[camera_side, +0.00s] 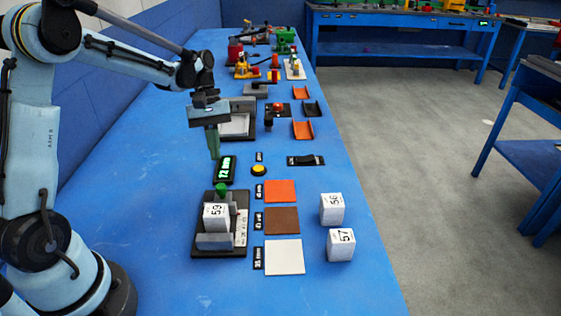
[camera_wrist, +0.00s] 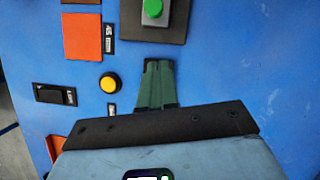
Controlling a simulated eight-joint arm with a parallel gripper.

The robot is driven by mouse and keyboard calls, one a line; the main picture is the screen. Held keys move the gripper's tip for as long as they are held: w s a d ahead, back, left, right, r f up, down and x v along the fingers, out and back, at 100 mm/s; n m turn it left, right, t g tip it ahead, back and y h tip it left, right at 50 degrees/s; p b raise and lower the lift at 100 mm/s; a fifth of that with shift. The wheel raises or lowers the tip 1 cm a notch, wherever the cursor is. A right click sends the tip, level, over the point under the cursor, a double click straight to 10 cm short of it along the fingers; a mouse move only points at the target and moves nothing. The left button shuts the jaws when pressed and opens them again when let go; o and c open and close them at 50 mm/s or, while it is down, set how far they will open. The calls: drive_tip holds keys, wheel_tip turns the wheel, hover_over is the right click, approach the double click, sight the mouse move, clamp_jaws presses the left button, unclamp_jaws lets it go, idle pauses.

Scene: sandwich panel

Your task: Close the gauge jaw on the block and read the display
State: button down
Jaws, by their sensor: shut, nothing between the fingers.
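The gauge (camera_side: 240,247) is a dark base with grey jaws. A white block marked 59 (camera_side: 215,217) sits between the jaws; I cannot tell whether both touch it. The green knob (camera_side: 221,190) stands at the gauge's far end and shows in the wrist view (camera_wrist: 152,9). The dark display (camera_side: 226,169) lies beyond the gauge with green digits that look like 12 mm. My gripper (camera_side: 214,156) is shut and empty, its green fingers pointing down above the table by the display. In the wrist view its fingertips (camera_wrist: 158,66) partly cover a dark thing.
A yellow button (camera_side: 259,170) is right of the display. Orange (camera_side: 280,191), brown (camera_side: 281,221) and white (camera_side: 284,257) pads lie right of the gauge. Blocks 56 (camera_side: 332,208) and 57 (camera_side: 340,244) stand near the right edge. Other fixtures stand farther back.

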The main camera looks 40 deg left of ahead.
sight(221, 197)
drive_tip(key=x, duration=0.2)
drive_tip(key=shift+s+d+f, duration=0.1)
drive_tip(key=shift+d+f, duration=0.1)
drive_tip(key=shift+f, duration=0.1)
drive_tip(key=shift+s+d+r, duration=0.1)
drive_tip(key=shift+s+d, duration=0.2)
drive_tip(key=shift+d, duration=0.25)
drive_tip(key=shift+s+d, duration=0.3)
drive_tip(key=shift+d, duration=0.25)
drive_tip(key=shift+s+d, duration=0.35)
drive_tip(key=shift+d, duration=0.2)
